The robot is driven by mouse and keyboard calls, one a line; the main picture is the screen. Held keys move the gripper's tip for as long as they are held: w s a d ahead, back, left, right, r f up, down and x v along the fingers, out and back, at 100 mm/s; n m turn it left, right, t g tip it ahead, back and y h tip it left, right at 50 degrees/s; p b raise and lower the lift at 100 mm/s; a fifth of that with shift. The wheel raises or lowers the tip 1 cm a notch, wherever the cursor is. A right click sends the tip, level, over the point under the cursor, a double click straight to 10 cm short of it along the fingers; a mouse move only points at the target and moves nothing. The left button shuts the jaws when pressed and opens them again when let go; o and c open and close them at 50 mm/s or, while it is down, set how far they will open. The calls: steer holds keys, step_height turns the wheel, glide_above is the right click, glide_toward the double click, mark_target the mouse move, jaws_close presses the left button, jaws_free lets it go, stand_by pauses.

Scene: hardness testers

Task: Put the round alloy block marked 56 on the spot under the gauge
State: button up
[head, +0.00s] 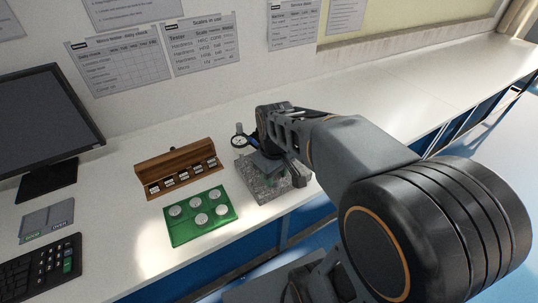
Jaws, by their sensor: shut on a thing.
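My gripper (284,177) is over the grey speckled stone plate (249,187), with its fingers low near the plate's surface. It is shut on a round alloy block, which is mostly hidden by the gripper and wrist; I cannot read its mark. The gauge (239,141) has a round white dial and stands at the back of the plate, left of my wrist. The spot under the gauge is hidden. Several round silver blocks (200,219) lie on the green mat (183,237) left of the plate; their marks are too small to read.
An open wooden case (175,160) with several small blocks stands behind the mat. The white bench (420,85) is clear at the far right.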

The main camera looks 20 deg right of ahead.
steer(key=w+d+f, duration=0.2)
steer(key=w, duration=0.2)
steer(key=w+d+f, duration=0.2)
steer(key=w+f, duration=0.1)
steer(key=w+d+f+p, duration=0.1)
steer(key=w+d+f, duration=0.1)
steer(key=w+f, duration=0.1)
steer(key=shift+w+d+f, duration=0.15)
steer(key=shift+w+d, duration=0.1)
steer(key=shift+w, duration=0.6)
steer(key=shift+w+d+f, duration=0.15)
steer(key=shift+w+f, duration=0.05)
steer(key=shift+f, duration=0.15)
steer(key=shift+w+f, duration=0.15)
steer(key=shift+f, duration=1.55)
steer(key=shift+f, duration=0.2)
steer(key=o, duration=0.9)
steer(key=shift+o, duration=0.2)
